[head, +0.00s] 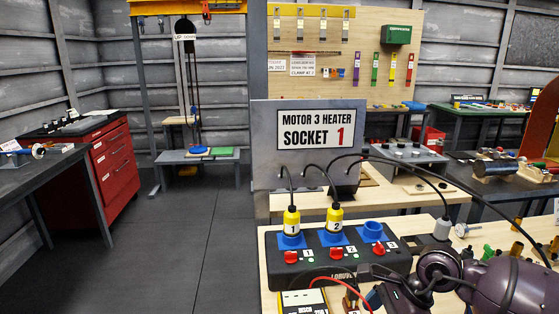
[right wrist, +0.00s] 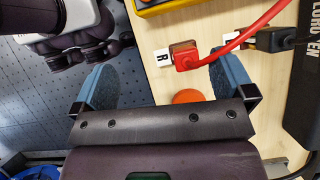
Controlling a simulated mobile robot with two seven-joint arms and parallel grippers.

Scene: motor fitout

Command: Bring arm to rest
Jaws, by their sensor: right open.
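My right gripper (right wrist: 165,80) is open in the right wrist view. Its two blue-padded fingers are wide apart, one over the pale table's edge and floor side, the other near a dark cable plug. Nothing is held between them. A red plug (right wrist: 186,58) with a red cable sits beside an "R" label, close to the fingers. A round orange-red thing (right wrist: 187,97) shows partly past the gripper's body. In the head view my purple right arm (head: 500,285) comes in low at the right, and its gripper is partly cut off by the lower edge. My left gripper is not in view.
A black socket box (head: 335,265) holds yellow plugs 1 (head: 292,220) and 2 (head: 335,218); its third blue socket (head: 373,230) is empty. A grey plug (head: 442,229) stands on the bench at right. A sign (head: 316,130) stands behind. Floor at left is clear.

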